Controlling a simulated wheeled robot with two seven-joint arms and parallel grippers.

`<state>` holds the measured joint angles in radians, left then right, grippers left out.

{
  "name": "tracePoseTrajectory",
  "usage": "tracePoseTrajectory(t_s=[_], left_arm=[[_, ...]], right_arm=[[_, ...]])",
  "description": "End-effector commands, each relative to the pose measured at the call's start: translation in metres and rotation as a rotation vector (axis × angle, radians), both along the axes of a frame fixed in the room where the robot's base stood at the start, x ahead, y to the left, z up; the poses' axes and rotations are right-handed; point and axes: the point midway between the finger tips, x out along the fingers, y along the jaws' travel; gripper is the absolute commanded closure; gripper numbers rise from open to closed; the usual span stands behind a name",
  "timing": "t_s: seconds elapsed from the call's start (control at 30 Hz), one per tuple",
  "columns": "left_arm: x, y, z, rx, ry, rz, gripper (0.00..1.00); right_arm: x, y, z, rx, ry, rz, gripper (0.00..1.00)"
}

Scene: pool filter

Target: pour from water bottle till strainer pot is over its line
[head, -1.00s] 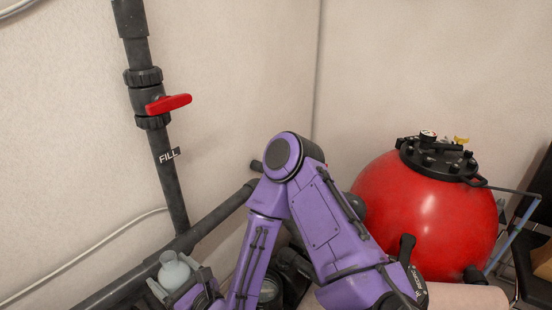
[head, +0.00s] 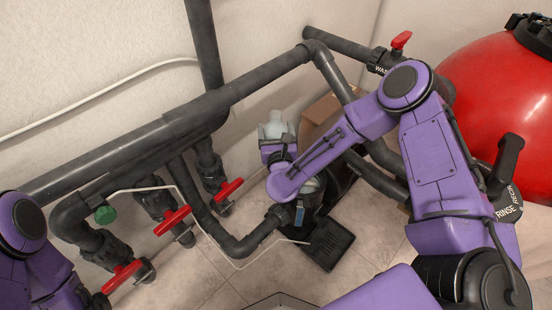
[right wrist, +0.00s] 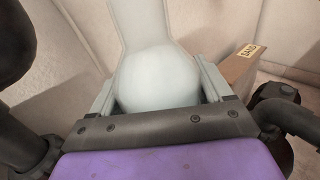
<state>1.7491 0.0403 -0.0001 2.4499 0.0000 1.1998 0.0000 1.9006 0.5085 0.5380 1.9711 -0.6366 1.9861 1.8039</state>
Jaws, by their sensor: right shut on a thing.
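The water bottle (head: 275,130) is pale and translucent. It stands roughly upright in my right gripper (head: 277,142), near the middle of the head view. In the right wrist view the bottle (right wrist: 158,75) fills the space between the two pale fingers of the gripper (right wrist: 158,92), which is shut on it. The strainer pot (head: 308,192) seems to be the dark pot with a clear top below my right forearm, partly hidden by it. Its line and water level cannot be made out. My left arm shows at the left edge, but its gripper is out of view.
Grey pipes (head: 150,150) cross the left and middle, with red-handled valves (head: 173,219) below them. A cardboard box (head: 320,112) stands behind the bottle. A red tank (head: 490,90) is at the right. A black pump base (head: 328,243) sits on the tiled floor.

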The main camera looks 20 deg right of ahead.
Motion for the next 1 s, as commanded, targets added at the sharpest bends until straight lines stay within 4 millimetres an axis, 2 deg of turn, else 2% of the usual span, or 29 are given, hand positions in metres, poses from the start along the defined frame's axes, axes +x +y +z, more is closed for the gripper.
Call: tracePoseTrajectory(t_s=[0.03, 0.1, 0.27, 0.47, 0.77, 0.87, 1.0], left_arm=[[0.000, 0.000, -0.029, 0.000, 0.000, 0.000, 0.32], [0.000, 0.000, -0.039, 0.001, -0.001, 0.000, 0.32], [0.000, 0.000, -0.047, 0.000, -0.001, 0.000, 0.32], [0.000, -0.001, -0.072, -0.002, 0.000, 0.001, 0.32], [-0.004, -0.003, -0.119, -0.009, 0.006, 0.005, 0.32], [-0.008, -0.005, -0.133, -0.021, 0.037, -0.016, 0.32], [-0.020, -0.008, -0.146, -0.066, 0.168, -0.114, 0.32]], right_arm=[[0.007, -0.002, -0.029, 0.004, -0.004, -0.021, 0.73], [0.013, -0.004, -0.041, 0.009, -0.004, -0.045, 0.73], [0.019, -0.006, -0.048, 0.033, -0.014, -0.069, 0.73], [0.022, -0.003, -0.049, 0.237, -0.160, -0.069, 0.73], [0.023, -0.001, -0.079, 0.496, -0.345, -0.065, 0.73], [0.023, -0.001, -0.090, 0.557, -0.389, -0.063, 0.73], [0.022, -0.002, -0.100, 0.621, -0.434, -0.063, 0.73]])
